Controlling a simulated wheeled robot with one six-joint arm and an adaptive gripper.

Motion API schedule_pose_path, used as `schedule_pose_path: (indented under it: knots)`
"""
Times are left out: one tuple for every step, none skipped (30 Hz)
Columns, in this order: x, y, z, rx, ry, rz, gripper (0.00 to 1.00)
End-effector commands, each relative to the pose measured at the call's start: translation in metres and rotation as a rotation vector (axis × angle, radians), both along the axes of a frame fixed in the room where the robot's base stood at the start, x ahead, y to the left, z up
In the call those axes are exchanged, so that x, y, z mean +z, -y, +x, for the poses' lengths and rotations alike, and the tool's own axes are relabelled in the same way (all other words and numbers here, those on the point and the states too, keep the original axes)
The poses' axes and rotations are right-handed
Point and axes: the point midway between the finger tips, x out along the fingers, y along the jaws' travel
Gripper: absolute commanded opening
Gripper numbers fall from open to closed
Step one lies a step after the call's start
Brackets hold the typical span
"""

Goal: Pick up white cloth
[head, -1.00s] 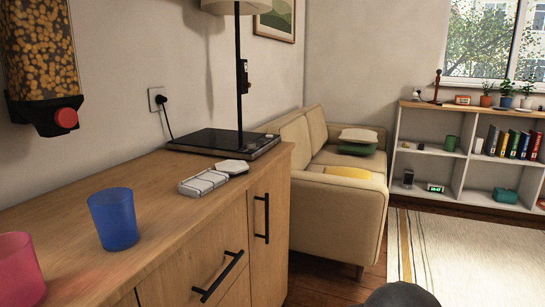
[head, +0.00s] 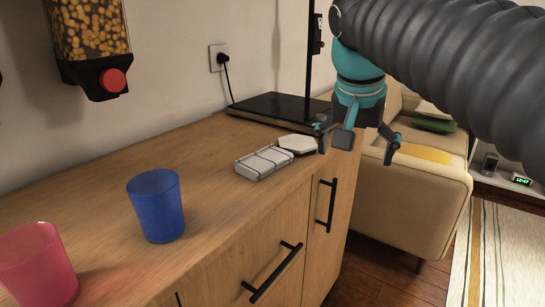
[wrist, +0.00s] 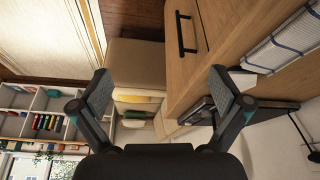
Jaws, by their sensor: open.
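The white cloth (head: 264,161) lies folded on the wooden counter, with dark grid lines across it. In the wrist view, part of the cloth (wrist: 284,46) shows at the upper right, cut by the picture's edge. My gripper (head: 356,145) is open and empty, to the right of the cloth and seemingly above and beyond the counter's front edge. In the wrist view the two fingers of my gripper (wrist: 161,90) are spread wide with nothing between them.
A pale flat many-sided object (head: 298,144) lies beside the cloth. A blue cup (head: 157,206) and a pink cup (head: 38,266) stand left of it on the counter (head: 215,225). A black flat base (head: 275,108) with an upright pole is behind. A beige sofa (head: 425,205) stands to the right.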

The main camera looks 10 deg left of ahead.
Motion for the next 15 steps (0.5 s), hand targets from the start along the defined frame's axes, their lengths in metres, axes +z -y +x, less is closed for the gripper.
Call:
schedule_pose_path:
  knots:
    - [0.012, -0.022, 0.010, -0.011, -0.003, -0.004, 1.00]
    - [0.019, -0.033, 0.015, -0.026, -0.004, -0.006, 1.00]
    - [0.027, -0.048, 0.020, -0.046, -0.004, -0.008, 1.00]
    - [0.033, -0.059, 0.023, -0.061, -0.003, -0.008, 1.00]
    - [0.039, -0.071, 0.026, -0.078, -0.002, -0.011, 1.00]
    - [0.045, -0.086, 0.029, -0.101, -0.002, -0.012, 1.00]
    - [0.050, -0.098, 0.030, -0.118, 0.000, -0.012, 1.00]
    - [0.054, -0.110, 0.031, -0.134, 0.003, -0.013, 1.00]
    - [0.059, -0.125, 0.032, -0.157, 0.004, -0.013, 1.00]
    - [0.062, -0.135, 0.032, -0.174, 0.007, -0.012, 1.00]
    - [0.065, -0.145, 0.031, -0.191, 0.010, -0.011, 1.00]
    - [0.067, -0.157, 0.030, -0.212, 0.012, -0.010, 1.00]
    - [0.069, -0.165, 0.029, -0.227, 0.014, -0.010, 1.00]
    - [0.071, -0.173, 0.028, -0.240, 0.018, -0.009, 1.00]
    - [0.072, -0.181, 0.026, -0.257, 0.020, -0.007, 1.00]
